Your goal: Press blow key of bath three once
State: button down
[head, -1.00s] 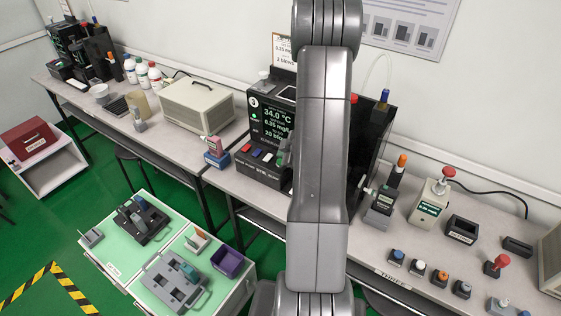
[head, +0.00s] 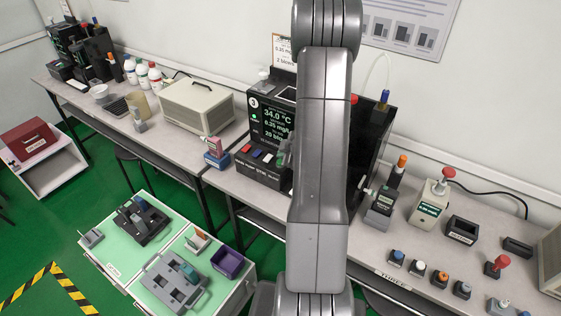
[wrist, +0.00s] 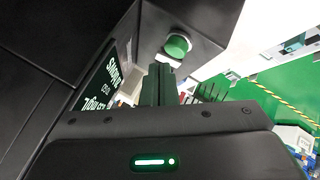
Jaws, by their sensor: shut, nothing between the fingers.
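Bath three is the black unit marked 3 (head: 262,125), with a lit screen reading 34.0 °C. In the wrist view a green key (wrist: 177,45) on a pale base stands on the black housing, just beyond the fingertips. My gripper (wrist: 160,72) is shut and empty, close to the green key; contact cannot be told. In the head view my arm hides the ledge's right end and most of my gripper.
A pink-topped tester (head: 214,150) stands left of the bath, near a beige case (head: 198,105). Handheld testers, including one with an orange top (head: 398,170), and small knobs stand on the bench to the right. A green-topped cart (head: 118,240) is in front.

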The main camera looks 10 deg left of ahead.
dwell(0.6)
jog(key=shift+f+b, duration=0.4)
jog(key=shift+f, duration=0.05)
jog(key=shift+f+b, duration=0.4)
jog(key=shift+f, duration=0.05)
dwell(0.5)
dwell(0.3)
jog(key=shift+r+p, duration=0.85)
jog(key=shift+r, duration=0.05)
jog(key=shift+r, duration=0.1)
notch_tip(320, 180, up, 5)
jog(key=p, duration=0.4)
jog(key=shift+p, duration=0.35)
